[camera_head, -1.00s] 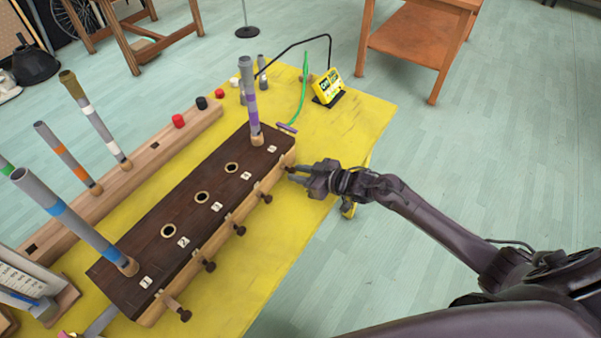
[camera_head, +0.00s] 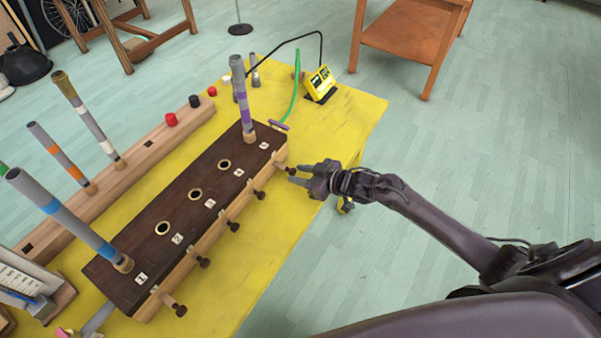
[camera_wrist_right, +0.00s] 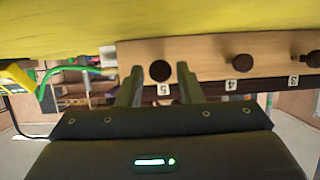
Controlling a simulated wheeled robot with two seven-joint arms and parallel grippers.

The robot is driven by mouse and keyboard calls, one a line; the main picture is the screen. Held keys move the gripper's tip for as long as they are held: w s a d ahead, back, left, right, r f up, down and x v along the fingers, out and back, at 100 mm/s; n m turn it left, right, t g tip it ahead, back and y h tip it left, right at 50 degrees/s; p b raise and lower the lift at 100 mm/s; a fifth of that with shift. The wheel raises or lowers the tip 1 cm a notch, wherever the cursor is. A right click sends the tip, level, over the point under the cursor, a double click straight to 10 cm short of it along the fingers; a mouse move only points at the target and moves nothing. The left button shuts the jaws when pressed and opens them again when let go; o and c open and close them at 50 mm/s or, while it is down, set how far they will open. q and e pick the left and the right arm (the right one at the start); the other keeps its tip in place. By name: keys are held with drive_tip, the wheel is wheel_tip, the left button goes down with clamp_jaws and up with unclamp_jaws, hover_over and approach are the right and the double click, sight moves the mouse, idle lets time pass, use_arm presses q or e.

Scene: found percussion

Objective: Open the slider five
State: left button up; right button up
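The dark wooden block (camera_head: 185,215) has a row of sliders with round brown knobs on its light front edge. The slider five knob (camera_head: 291,171) is at the far right end, on a light rod; it sticks out further than the middle knobs. In the right wrist view, the slider five knob (camera_wrist_right: 160,71) shows above the label 5. My right gripper (camera_head: 298,173) is open at this knob. In the wrist view its fingers (camera_wrist_right: 158,84) stand on either side of the knob, with gaps visible. My left gripper is out of view.
A purple-banded tube (camera_head: 241,95) stands upright in the block's far end; a blue-banded tube (camera_head: 68,220) leans from the near end. A yellow device (camera_head: 320,83) and green cable (camera_head: 295,88) are behind. The yellow table (camera_head: 340,125) is clear right of the block.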

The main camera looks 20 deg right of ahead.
drive_tip(key=shift+o, duration=1)
drive_tip(key=shift+d, duration=0.1)
drive_tip(key=v, duration=0.7)
drive_tip(key=shift+f, duration=0.1)
drive_tip(key=shift+s+d+r, duration=0.25)
drive_tip(key=shift+s, duration=0.1)
